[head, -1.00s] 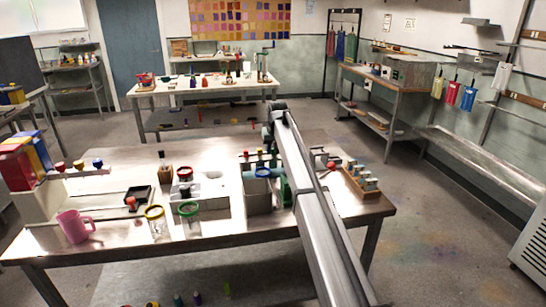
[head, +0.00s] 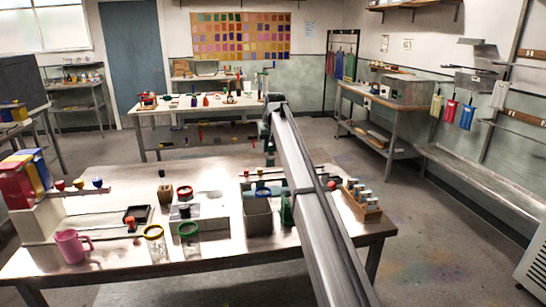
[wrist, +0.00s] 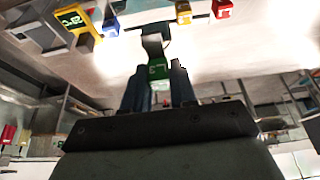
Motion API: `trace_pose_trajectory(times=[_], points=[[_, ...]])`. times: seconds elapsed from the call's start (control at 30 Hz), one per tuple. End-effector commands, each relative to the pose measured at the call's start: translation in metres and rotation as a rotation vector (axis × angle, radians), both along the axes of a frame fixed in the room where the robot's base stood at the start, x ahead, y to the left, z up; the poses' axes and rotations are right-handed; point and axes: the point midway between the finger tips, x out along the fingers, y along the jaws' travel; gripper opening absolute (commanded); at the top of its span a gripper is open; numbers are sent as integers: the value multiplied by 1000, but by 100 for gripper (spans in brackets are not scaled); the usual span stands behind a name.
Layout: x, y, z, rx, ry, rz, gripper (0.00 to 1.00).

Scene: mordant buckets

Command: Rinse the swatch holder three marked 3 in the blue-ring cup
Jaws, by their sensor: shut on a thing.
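In the wrist view my gripper (wrist: 158,88) has its two blue fingers closed around a holder with a green block (wrist: 158,69) and a grey bracket above it. A pale mark shows on the green block, but I cannot read it.
A pink mug (head: 72,246) stands at the table's front left, with small coloured knobs on a rail (head: 80,192) behind it. A wooden rack of bottles (head: 362,200) is at the right end.

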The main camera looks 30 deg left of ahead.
Motion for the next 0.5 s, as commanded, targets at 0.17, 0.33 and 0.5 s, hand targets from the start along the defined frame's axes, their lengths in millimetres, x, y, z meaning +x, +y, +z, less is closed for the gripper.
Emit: trace_pose_trajectory(times=[0.17, 0.33, 0.5], points=[[-52, -19, 10, 0, 0, 34, 0], [-96, -39, 5, 0, 0, 178, 0], [-103, -37, 4, -1, 1, 323, 0]])
